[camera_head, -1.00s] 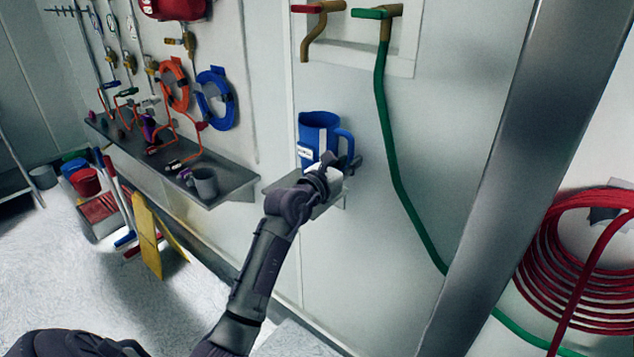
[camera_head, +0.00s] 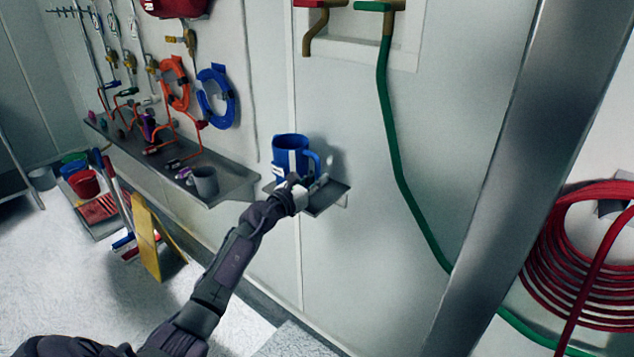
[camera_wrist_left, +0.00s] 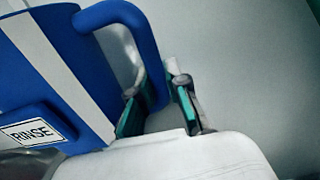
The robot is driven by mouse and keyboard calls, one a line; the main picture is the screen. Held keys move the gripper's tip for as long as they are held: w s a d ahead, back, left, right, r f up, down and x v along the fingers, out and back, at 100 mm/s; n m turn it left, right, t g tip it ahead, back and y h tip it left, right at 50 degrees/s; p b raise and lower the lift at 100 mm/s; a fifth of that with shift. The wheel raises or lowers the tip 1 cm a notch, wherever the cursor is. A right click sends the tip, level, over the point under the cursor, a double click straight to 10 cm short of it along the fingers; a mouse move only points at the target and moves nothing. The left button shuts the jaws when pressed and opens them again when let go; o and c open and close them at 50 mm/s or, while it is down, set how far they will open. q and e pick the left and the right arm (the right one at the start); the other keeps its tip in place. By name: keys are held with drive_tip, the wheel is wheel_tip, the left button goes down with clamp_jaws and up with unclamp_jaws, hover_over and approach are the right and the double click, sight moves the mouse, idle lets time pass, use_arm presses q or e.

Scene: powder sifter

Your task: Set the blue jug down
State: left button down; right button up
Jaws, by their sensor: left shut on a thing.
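The blue jug (camera_head: 291,150) is upright at the small grey wall shelf (camera_head: 328,197), over its left part. The head view does not show clearly whether its base touches the shelf. My left gripper (camera_head: 318,183) is at the jug's right side, shut on its handle. In the left wrist view the two green-padded fingers (camera_wrist_left: 158,110) are on either side of the blue handle (camera_wrist_left: 150,60). A white label reading RINSE (camera_wrist_left: 32,131) is on the jug's body. My right gripper is not in view.
A longer grey shelf (camera_head: 225,172) with a grey mug (camera_head: 204,181) is on the left. A green hose (camera_head: 392,150) hangs on the wall to the right. The small shelf's right part is bare. A metal post (camera_head: 500,170) stands at the right.

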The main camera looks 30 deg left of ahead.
use_arm(q)
drive_tip(key=c, duration=1.2)
unclamp_jaws()
drive_tip(key=shift+o, duration=0.2)
drive_tip(key=shift+r, duration=0.1)
drive_tip(key=s, duration=1.2)
drive_tip(key=shift+a, duration=0.45)
